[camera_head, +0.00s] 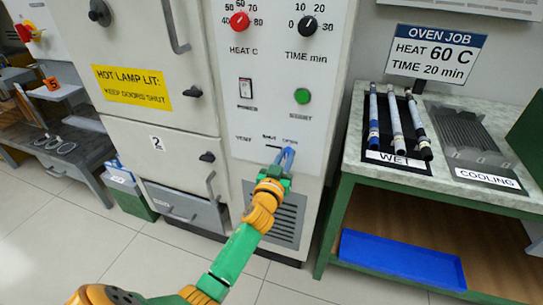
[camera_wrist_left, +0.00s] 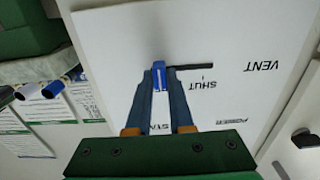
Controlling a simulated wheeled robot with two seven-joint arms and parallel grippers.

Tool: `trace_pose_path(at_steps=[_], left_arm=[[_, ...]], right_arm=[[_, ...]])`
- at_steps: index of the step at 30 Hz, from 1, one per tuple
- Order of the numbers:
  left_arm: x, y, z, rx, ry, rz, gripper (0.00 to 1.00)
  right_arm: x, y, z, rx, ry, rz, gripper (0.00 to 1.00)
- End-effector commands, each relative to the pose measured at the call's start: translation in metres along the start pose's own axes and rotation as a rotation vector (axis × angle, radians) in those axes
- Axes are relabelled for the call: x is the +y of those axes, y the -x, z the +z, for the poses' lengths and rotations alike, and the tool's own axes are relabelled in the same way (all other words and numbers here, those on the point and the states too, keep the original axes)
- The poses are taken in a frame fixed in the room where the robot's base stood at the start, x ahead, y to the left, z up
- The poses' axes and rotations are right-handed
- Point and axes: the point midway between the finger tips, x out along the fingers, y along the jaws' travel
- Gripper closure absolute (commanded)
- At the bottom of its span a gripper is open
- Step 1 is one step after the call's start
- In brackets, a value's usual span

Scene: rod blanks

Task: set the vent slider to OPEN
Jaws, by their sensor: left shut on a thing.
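The vent slider's blue knob (camera_wrist_left: 160,74) is between the fingertips of my left gripper (camera_wrist_left: 160,82) in the left wrist view. My left gripper is shut on it. The dark slot (camera_wrist_left: 192,67) runs from the knob toward the VENT lettering, with the SHUT label (camera_wrist_left: 203,85) beside it. The knob is at the slot's end away from VENT. In the head view my left gripper (camera_head: 285,158) reaches the panel just below the OPEN label (camera_head: 290,142), and its fingers hide the knob there. My right gripper is not in view.
The white panel also carries the red heat dial (camera_head: 239,21), time dial (camera_head: 308,25), power switch (camera_head: 245,89) and green button (camera_head: 302,96). A vent grille (camera_head: 288,220) lies below. A bench on the right holds a rack of rods (camera_head: 396,118) and a cooling tray (camera_head: 468,140).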

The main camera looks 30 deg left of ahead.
Motion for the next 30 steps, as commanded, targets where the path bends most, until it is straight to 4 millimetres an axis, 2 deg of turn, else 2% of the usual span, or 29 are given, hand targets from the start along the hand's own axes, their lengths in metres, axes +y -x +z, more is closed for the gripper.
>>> trace_pose_path(at_steps=[3, 10, 11, 13, 14, 23, 26, 30], left_arm=[[0.006, 0.0, 0.001, -0.002, -0.001, 0.001, 1.0], [0.006, 0.0, 0.0, -0.002, -0.001, 0.002, 1.0], [0.006, 0.0, 0.0, -0.002, -0.001, 0.002, 0.72], [0.006, 0.0, 0.0, -0.002, -0.001, 0.002, 0.53], [0.006, 0.0, 0.0, -0.002, -0.001, 0.002, 0.5], [0.005, 0.003, 0.0, -0.001, -0.001, 0.001, 0.5], [0.006, 0.018, -0.001, -0.002, 0.0, 0.002, 0.5], [0.006, 0.049, -0.001, -0.002, 0.0, 0.002, 0.5]], right_arm=[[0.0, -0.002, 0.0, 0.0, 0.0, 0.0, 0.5], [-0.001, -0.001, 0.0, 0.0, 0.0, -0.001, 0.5], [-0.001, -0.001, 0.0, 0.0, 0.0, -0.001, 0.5], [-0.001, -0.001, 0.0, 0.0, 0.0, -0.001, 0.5], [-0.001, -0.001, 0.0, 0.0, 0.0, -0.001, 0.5], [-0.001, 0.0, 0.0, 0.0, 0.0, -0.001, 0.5], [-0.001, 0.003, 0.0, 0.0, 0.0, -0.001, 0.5], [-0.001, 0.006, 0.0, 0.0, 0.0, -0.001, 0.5]])
